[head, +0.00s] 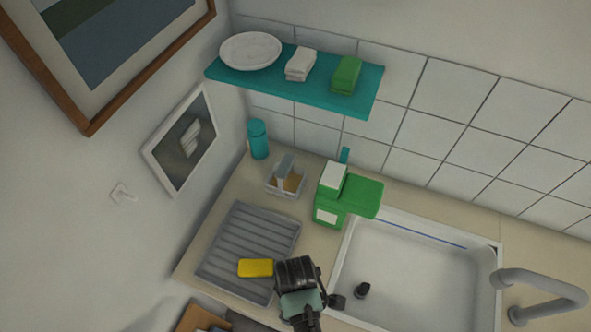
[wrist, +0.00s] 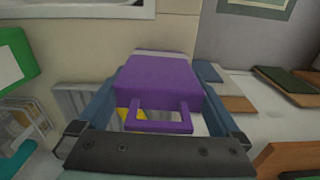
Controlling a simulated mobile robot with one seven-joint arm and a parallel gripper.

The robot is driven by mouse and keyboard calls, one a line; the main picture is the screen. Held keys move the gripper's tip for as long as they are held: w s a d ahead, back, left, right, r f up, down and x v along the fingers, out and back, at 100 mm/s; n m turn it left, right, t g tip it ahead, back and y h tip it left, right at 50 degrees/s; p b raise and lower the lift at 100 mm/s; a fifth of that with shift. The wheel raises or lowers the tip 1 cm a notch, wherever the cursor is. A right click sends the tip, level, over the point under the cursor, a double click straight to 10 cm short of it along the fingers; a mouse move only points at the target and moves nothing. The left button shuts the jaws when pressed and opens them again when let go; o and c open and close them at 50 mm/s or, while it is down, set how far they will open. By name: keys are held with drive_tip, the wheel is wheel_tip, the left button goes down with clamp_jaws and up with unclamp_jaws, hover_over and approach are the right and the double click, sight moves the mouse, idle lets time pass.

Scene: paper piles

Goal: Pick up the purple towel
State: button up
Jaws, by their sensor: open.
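A purple thing, which I take for the purple towel (wrist: 158,78), shows in the middle of the wrist view. It has a broad block-like body and a loop-like part on its near side. My gripper (wrist: 160,92) is open, with a blue finger on each side of the purple thing. I cannot tell whether the fingers touch it. In the head view my gripper (head: 298,278) is low in the middle, at the right edge of the grey drying rack. No purple shows in the head view.
A yellow sponge (head: 256,268) lies on the drying rack (head: 250,232), left of my gripper. A green box (head: 329,208) stands behind, and the white sink (head: 415,270) is at the right. A teal shelf (head: 310,95) holds a plate and folded cloths above.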

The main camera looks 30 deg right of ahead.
drive_tip(key=shift+f, duration=0.15)
drive_tip(key=c, duration=1.2)
drive_tip(key=shift+o, duration=0.2)
wheel_tip(320, 180, up, 10)
drive_tip(key=shift+r+b, duration=0.1)
drive_tip(key=shift+b, duration=0.3)
